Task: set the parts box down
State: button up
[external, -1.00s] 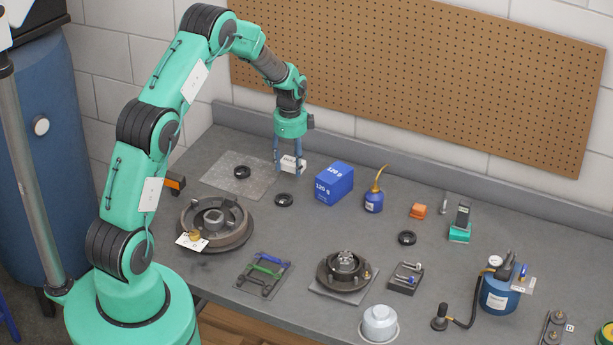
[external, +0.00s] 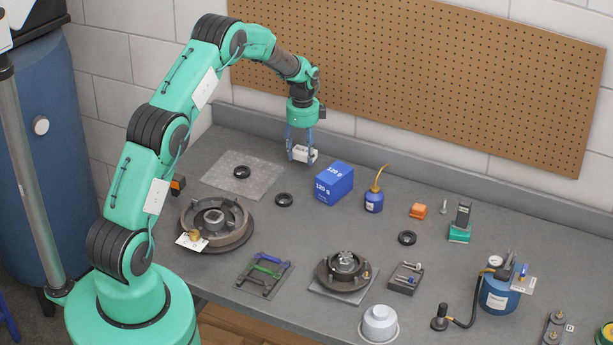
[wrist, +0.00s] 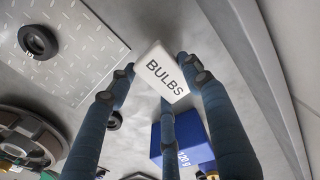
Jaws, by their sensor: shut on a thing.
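The parts box is a small white box (external: 305,154) between the fingers of my gripper (external: 301,157), near the back of the grey workbench (external: 340,245). In the wrist view the white box (wrist: 163,75) bears the word BULBS and lies among the dark blue fingers of my gripper (wrist: 160,85). My gripper is shut on it and points down. The box looks slightly tilted in the wrist view. Whether its underside touches the bench I cannot tell.
A metal tread plate (external: 225,172) with a black ring (external: 242,172) lies to the left, and another black ring (external: 284,200) lies in front. A brake drum (external: 215,222) is front left. The pegboard wall (external: 420,80) rises behind.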

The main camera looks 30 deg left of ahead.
aim_at(303, 161)
jog(key=shift+f, duration=1.75)
jog(key=shift+f+b, duration=0.15)
jog(key=shift+b, duration=0.15)
jog(key=o, duration=1.2)
jog(key=shift+c, duration=0.2)
notch_tip(303, 161, up, 12)
jog(key=shift+r+p, duration=0.15)
jog(key=shift+p, duration=0.5)
jog(key=shift+r, duration=0.1)
